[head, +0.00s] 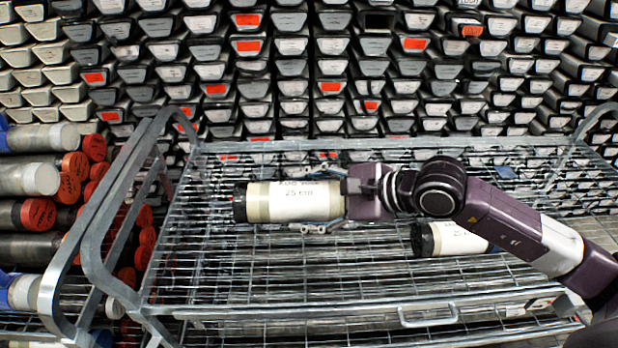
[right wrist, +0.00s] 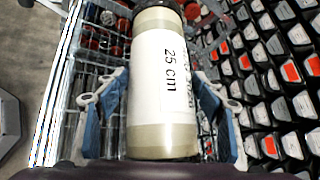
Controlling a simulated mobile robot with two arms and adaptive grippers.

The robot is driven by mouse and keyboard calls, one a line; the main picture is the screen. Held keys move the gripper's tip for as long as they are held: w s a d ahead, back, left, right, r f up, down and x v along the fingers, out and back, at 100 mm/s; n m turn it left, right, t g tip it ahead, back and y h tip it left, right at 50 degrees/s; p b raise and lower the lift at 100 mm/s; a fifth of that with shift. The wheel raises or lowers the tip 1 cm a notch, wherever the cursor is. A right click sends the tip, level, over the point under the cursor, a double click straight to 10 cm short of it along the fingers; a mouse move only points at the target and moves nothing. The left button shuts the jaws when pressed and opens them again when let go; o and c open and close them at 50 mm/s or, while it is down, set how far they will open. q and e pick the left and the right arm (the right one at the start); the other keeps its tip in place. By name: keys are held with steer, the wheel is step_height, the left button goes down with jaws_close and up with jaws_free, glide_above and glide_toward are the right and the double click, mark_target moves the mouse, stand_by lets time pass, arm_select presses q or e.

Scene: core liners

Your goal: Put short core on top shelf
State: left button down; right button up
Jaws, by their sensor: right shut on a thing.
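A short core (head: 290,202), a cylinder with a dark end and a white "25 cm" label, lies level over the wire shelf of the trolley (head: 230,275). My right gripper (head: 325,205) is shut on this core at its right part. In the right wrist view the core (right wrist: 163,90) runs lengthwise between the blue-padded fingers of my right gripper (right wrist: 163,105). I cannot tell whether the core touches the wires below it. A second short core (head: 447,240) with a similar label lies further right, partly hidden by my right arm. My left gripper is out of view.
The trolley's grey side rail (head: 105,220) rises at the left. Longer cores with red caps (head: 75,165) are stacked left of it. A wall of core trays (head: 290,75) stands behind. The wire shelf is clear at front left.

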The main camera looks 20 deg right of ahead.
steer(key=shift+w+f+p, duration=0.2)
steer(key=shift+f+p, duration=0.45)
steer(key=shift+f, duration=6)
steer(key=shift+a, duration=0.1)
steer(key=o, duration=2)
steer(key=shift+s+f, duration=0.25)
steer(key=shift+f, duration=0.05)
steer(key=shift+o, duration=0.4)
steer(key=shift+r, duration=0.1)
